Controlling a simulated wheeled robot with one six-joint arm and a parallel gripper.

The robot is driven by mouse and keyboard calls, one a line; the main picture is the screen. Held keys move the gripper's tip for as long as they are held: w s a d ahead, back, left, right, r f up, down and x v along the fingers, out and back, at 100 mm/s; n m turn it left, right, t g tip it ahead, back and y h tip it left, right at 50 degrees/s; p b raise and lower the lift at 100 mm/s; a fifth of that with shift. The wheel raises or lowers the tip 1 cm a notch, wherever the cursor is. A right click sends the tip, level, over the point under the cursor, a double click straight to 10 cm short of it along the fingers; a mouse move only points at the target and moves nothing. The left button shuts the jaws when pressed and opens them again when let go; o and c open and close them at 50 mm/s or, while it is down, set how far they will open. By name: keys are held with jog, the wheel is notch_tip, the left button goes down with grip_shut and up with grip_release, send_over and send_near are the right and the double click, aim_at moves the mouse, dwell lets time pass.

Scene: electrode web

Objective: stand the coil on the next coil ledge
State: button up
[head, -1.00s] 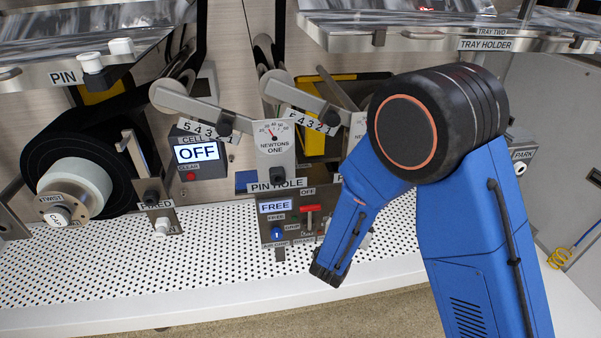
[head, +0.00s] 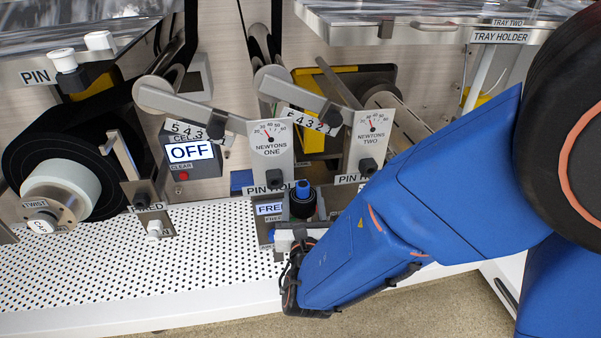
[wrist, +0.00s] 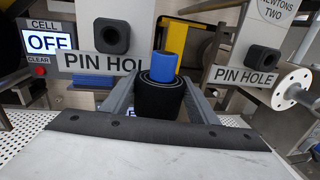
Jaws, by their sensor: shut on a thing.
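A small black coil (wrist: 160,98) with a blue core (wrist: 164,66) stands upright between the fingers of my gripper (wrist: 159,108) in the wrist view. My gripper is shut on it. In the head view the coil (head: 302,208) shows in front of the control panel, above the perforated bench, its blue core upward. The gripper (head: 299,232) reaches it from the front, partly hidden by my arm. No coil ledge can be made out for certain in either view.
A large black roll (head: 55,150) is at left. The perforated bench (head: 150,270) is clear at front left.

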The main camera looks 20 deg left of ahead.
aim_at(303, 200)
jog(key=x, duration=1.4)
jog(key=shift+w+a, duration=0.1)
jog(key=shift+w, duration=0.25)
jog(key=shift+w+f, duration=0.2)
jog(key=shift+f, duration=1.5)
jog(key=shift+f, duration=0.1)
jog(key=o, duration=1.3)
jog(key=shift+f, duration=0.1)
jog(key=shift+s, duration=0.3)
jog(key=v, duration=1.1)
jog(key=shift+s, duration=0.25)
